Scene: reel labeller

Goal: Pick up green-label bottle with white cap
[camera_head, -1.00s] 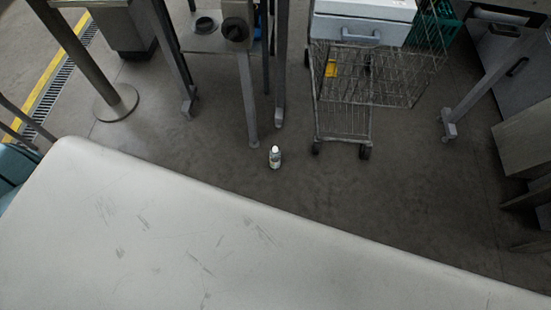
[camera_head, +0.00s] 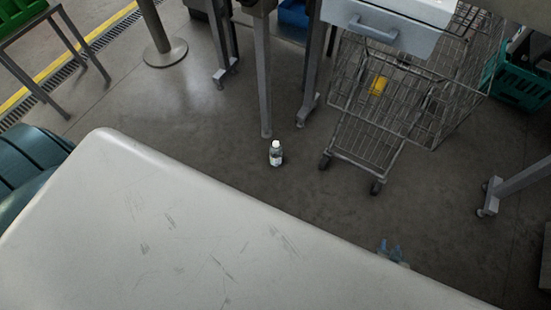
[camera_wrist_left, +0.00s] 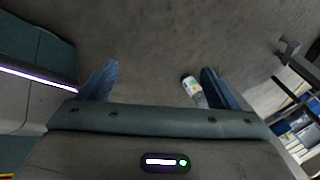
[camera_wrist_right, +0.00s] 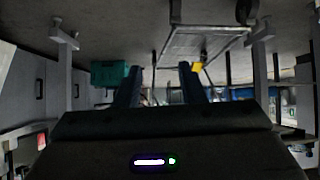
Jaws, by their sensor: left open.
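A small white-capped bottle (camera_head: 276,155) stands upright on the floor, near the foot of a grey metal leg. In the left wrist view the bottle (camera_wrist_left: 193,91) shows a whitish label with some green, between the fingers and close beside the right-hand one. My left gripper (camera_wrist_left: 158,82) is open and empty; it is not seen in the head view. How far it is from the bottle is hard to tell. My right gripper (camera_head: 390,248) shows its blue fingertips at the lower right of the head view, away from the bottle. In its wrist view its fingers (camera_wrist_right: 160,80) are apart with nothing held.
A wire cart (camera_head: 395,110) with a yellow item stands right of the bottle. Metal table legs (camera_head: 262,85) stand just behind it. A round-based post (camera_head: 165,50) is at the upper left and a teal crate (camera_head: 520,88) at the right. The floor around the bottle is mostly clear.

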